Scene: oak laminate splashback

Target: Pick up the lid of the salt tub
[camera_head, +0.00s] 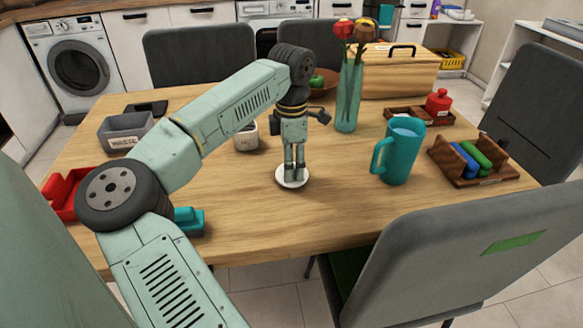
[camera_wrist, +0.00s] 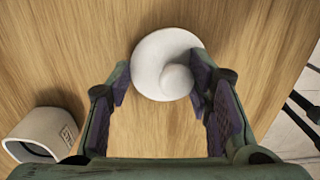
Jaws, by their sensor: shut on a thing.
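The white round lid (camera_head: 292,178) with a knob is at the tip of my gripper (camera_head: 294,166), low at the middle of the wooden table. In the wrist view the lid (camera_wrist: 152,66) lies between the fingertips of my gripper (camera_wrist: 162,78), with its knob close to the right finger. The gripper is shut on the lid. I cannot tell whether the lid touches the table. A white labelled tub (camera_head: 246,138), apparently the salt tub, stands open behind and left of the lid. It also shows in the wrist view (camera_wrist: 32,130) at lower left; its label is too small to read.
A teal jug (camera_head: 402,155) stands right of the gripper, and a vase with flowers (camera_head: 348,95) behind it. A wooden rack (camera_head: 472,178), a red pot (camera_head: 438,101) and a grey bin (camera_head: 125,132) stand farther out. The table (camera_head: 330,222) is clear in front.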

